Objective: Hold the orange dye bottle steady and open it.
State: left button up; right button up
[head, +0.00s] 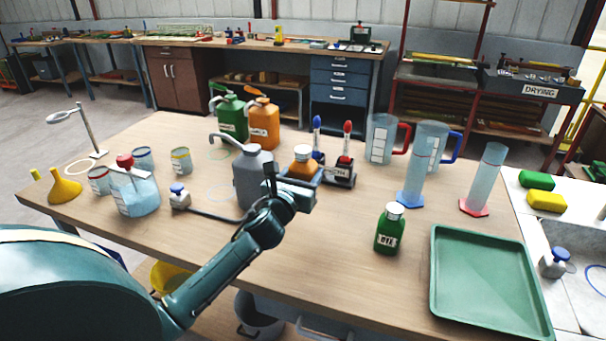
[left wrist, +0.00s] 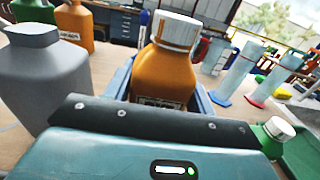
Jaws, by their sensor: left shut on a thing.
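The orange dye bottle (head: 301,170) stands upright in the middle of the table, with its pale cap on. In the left wrist view the bottle (left wrist: 165,75) has a white ribbed cap and a partly hidden label. My left gripper (head: 297,179) is shut on the bottle's body, with one blue-grey finger on each side, also seen in the left wrist view (left wrist: 163,97). The arm and gripper hide the bottle's lower part in the head view. My right gripper is not in view.
A grey spouted jug (head: 254,178) stands close left of the bottle. A green dye bottle (head: 389,230) and a green tray (head: 486,280) are to the right. The table's front middle is clear.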

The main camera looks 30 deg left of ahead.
pick_arm(q)
jog(key=shift+r, duration=0.1)
jog(key=c, duration=0.4)
jog(key=s+d+h, duration=0.1)
jog(key=s+d, duration=0.4)
jog(key=s, duration=0.1)
jog(key=s+d+f+m+h, duration=0.1)
jog(key=s+d, duration=0.4)
jog(key=s, duration=0.1)
jog(key=s+d+f+m+h, duration=0.1)
jog(key=s+d, duration=0.5)
jog(key=shift+s, duration=0.25)
